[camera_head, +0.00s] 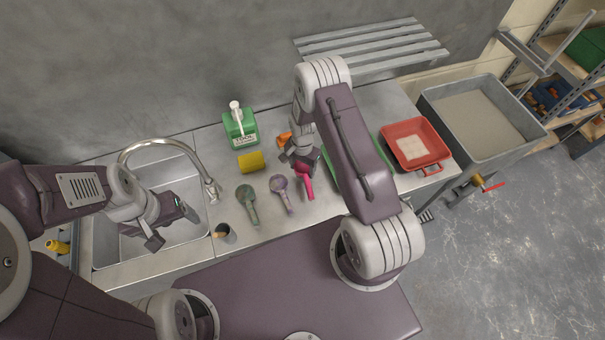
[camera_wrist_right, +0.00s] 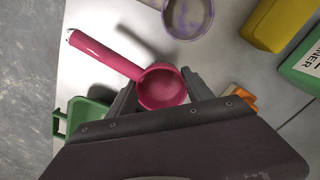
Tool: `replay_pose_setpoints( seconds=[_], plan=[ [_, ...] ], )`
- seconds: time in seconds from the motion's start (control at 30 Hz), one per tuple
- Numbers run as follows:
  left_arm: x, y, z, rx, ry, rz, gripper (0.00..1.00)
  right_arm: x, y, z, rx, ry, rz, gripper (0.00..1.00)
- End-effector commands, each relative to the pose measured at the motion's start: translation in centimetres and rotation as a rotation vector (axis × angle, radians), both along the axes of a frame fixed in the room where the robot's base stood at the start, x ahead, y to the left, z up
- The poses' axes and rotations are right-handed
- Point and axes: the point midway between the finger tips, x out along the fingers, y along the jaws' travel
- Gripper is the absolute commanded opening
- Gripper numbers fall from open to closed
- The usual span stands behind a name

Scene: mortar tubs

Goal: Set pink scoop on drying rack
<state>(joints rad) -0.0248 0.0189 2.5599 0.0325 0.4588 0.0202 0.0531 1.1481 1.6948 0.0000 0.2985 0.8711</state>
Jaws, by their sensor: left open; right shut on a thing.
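The pink scoop (camera_head: 307,184) is over the counter near the middle of the head view. My right gripper (camera_head: 299,160) is shut on it. In the right wrist view the scoop's round bowl (camera_wrist_right: 163,86) sits between the two fingers, and its handle points to the upper left. I cannot tell whether the scoop touches the counter. A grey slatted rack (camera_head: 372,45), which looks like the drying rack, is at the back wall; my right arm covers a little of its front. My left gripper (camera_head: 172,226) is open and empty over the sink.
A purple-stained scoop (camera_head: 282,192) and a green scoop (camera_head: 247,202) lie left of the pink one. A yellow sponge (camera_head: 251,162), green bottle (camera_head: 240,128) and orange item (camera_head: 284,139) are behind. A red tray (camera_head: 417,143) stands right; my arm partly hides a green tray (camera_head: 386,153).

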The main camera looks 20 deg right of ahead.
Motion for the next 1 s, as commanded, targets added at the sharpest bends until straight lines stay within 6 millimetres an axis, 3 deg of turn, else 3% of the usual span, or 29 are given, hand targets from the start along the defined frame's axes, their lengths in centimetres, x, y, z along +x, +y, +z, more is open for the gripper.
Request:
replay_pose_setpoints(
  seconds=[0.3, 0.5, 1.0],
  plan=[
    [0.0, 0.0, -2.7, 0.000, 0.000, 0.000, 0.81, -4.1, -6.3, 4.0, 0.000, -0.003, -0.008, 0.15],
    [0.0, 0.0, -3.4, 0.000, 0.000, 0.000, 0.81, -5.9, -9.0, 6.2, 0.000, -0.001, -0.004, 0.15],
    [0.0, 0.0, -3.5, 0.000, 0.000, 0.000, 0.81, -6.5, -9.7, 6.9, 0.000, 0.000, 0.000, 0.15]
  ],
)
